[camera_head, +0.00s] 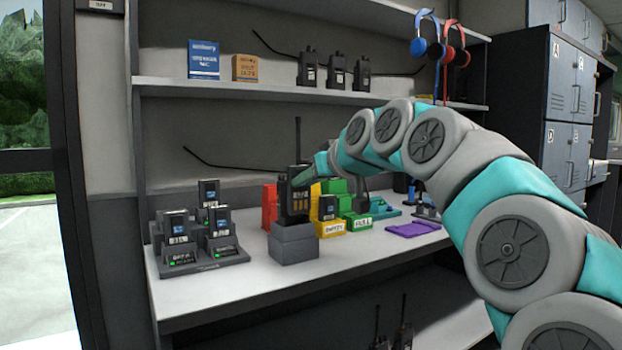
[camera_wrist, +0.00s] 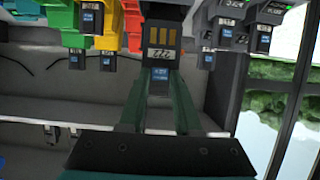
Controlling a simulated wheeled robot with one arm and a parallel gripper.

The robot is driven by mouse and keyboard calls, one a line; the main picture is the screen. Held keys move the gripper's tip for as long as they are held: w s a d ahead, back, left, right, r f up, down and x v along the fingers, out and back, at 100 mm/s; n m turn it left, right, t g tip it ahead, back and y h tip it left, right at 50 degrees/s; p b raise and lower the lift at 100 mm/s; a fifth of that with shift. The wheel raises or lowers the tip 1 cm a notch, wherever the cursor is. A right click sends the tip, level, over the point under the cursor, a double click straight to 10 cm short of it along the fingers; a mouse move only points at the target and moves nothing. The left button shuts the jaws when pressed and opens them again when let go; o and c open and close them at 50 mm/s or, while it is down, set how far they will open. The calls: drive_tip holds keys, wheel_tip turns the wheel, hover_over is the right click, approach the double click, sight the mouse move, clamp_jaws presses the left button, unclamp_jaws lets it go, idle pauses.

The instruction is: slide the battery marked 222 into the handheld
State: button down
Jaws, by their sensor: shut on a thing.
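The handheld (camera_head: 287,205) stands upright in a grey block (camera_head: 293,245) on the counter, antenna up. Its open face shows gold contacts and a white label; in the wrist view this face (camera_wrist: 178,55) is upside down and the label looks like 222. My gripper (camera_head: 308,178) is at the upper part of the handheld, reaching in from the right. In the wrist view my green fingers (camera_wrist: 160,82) are shut on a dark battery (camera_wrist: 158,86) with a blue label, too small to read. It appears close to the handheld's face; I cannot tell whether they touch.
A charger rack (camera_head: 205,262) with several batteries stands left. Coloured bins (camera_head: 357,222), one holding a battery, stand close behind and right of the handheld. A purple item (camera_head: 412,229) lies farther right. A shelf (camera_head: 290,92) with radios is above. The front counter edge is clear.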

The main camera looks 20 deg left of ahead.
drive_tip(key=shift+w+a+f+b, duration=0.25)
drive_tip(key=shift+f+b, duration=0.1)
drive_tip(key=shift+f, duration=0.5)
drive_tip(key=shift+w+a+f+b, duration=0.2)
drive_tip(key=shift+a+f+b, duration=0.15)
drive_tip(key=shift+f, duration=0.45)
drive_tip(key=shift+w+a+f+b, duration=0.25)
drive_tip(key=shift+f+b, duration=0.15)
drive_tip(key=shift+f, duration=0.45)
drive_tip(key=shift+f, duration=0.3)
drive_tip(key=c, duration=0.5)
unclamp_jaws()
drive_tip(key=shift+d, duration=0.1)
approach(301, 205)
drive_tip(key=shift+w+a+f, duration=0.1)
drive_tip(key=shift+w+a, duration=0.15)
drive_tip(key=shift+a, duration=0.1)
